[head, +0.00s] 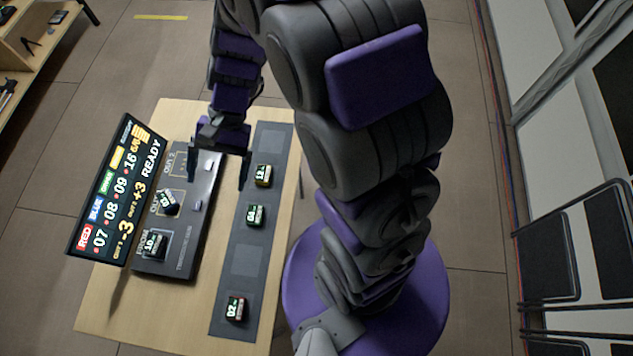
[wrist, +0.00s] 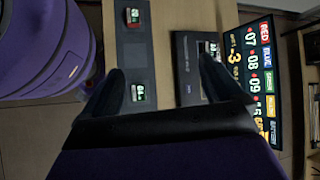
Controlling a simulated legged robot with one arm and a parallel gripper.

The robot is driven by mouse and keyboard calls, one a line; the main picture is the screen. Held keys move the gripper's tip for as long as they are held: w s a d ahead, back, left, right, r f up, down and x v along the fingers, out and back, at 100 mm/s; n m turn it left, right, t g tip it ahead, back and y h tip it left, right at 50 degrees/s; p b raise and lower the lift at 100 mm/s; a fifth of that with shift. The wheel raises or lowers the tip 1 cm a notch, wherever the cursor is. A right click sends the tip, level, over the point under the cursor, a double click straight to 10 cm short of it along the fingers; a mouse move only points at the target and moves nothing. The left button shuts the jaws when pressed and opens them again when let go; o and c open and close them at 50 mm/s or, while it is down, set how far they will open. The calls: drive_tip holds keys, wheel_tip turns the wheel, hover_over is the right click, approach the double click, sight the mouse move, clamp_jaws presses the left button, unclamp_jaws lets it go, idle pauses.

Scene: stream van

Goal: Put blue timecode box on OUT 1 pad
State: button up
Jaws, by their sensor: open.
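A small dark box with a white-lit display (head: 167,202) sits turned at an angle on the middle pad of the timecode unit (head: 185,243). Its side colour is too small to make out, but no box on the mat looks blue. Another box (head: 154,244) sits on the reference pad. My gripper (head: 218,170) is open and empty, above the upper end of the unit and mat; it also shows in the wrist view (wrist: 163,82).
A grey mat (head: 243,260) beside the unit holds a yellow-edged box (head: 263,175), a green-edged box (head: 255,215) and a red-edged box (head: 235,308). A bare square lies between the last two. A lit screen (head: 118,190) stands at the table's left. Chairs (head: 575,260) stand far right.

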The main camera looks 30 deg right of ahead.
drive_tip(key=s+d+r+n+t+h, duration=0.1)
drive_tip(key=s+d+r+n+h, duration=0.2)
drive_tip(key=s+d, duration=0.3)
drive_tip(key=s+d+r+n+t+h, duration=0.1)
drive_tip(key=s+d+r+n+h, duration=0.2)
drive_tip(key=s+d, duration=0.4)
drive_tip(key=s+r+h, duration=0.1)
drive_tip(key=s, duration=0.2)
drive_tip(key=shift+s+d+r+t, duration=0.15)
drive_tip(key=shift+s+d+t, duration=0.1)
drive_tip(key=shift+s+t, duration=0.05)
